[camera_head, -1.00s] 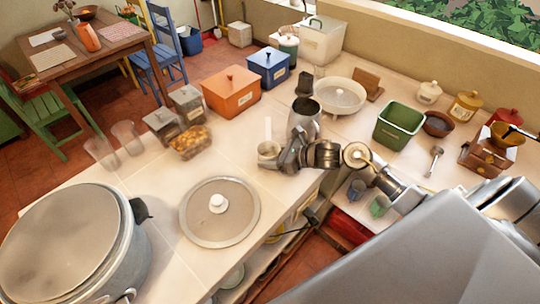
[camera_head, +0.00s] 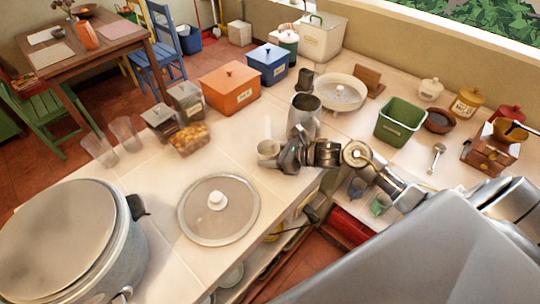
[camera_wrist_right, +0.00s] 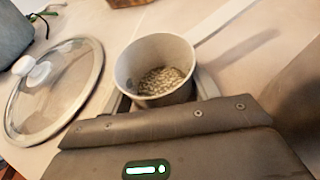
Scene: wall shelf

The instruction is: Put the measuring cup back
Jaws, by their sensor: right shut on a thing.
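The measuring cup (camera_head: 267,153) is a small pale cup with a long straight handle (camera_head: 267,128) standing up in the head view. In the right wrist view the measuring cup (camera_wrist_right: 150,58) holds small pale grains, and its handle (camera_wrist_right: 215,22) reaches to the upper right. My right gripper (camera_head: 280,154) comes from the right and is shut on the cup at the counter. Its fingers (camera_wrist_right: 163,98) are mostly hidden by the cup and the gripper body. I cannot tell whether the cup touches the counter. My left gripper is not in view.
A metal pitcher (camera_head: 304,118) stands close behind my right gripper. A glass lid (camera_head: 220,210) lies in front of the cup, with a big pot (camera_head: 65,245) at lower left. The counter between jar and cup is clear.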

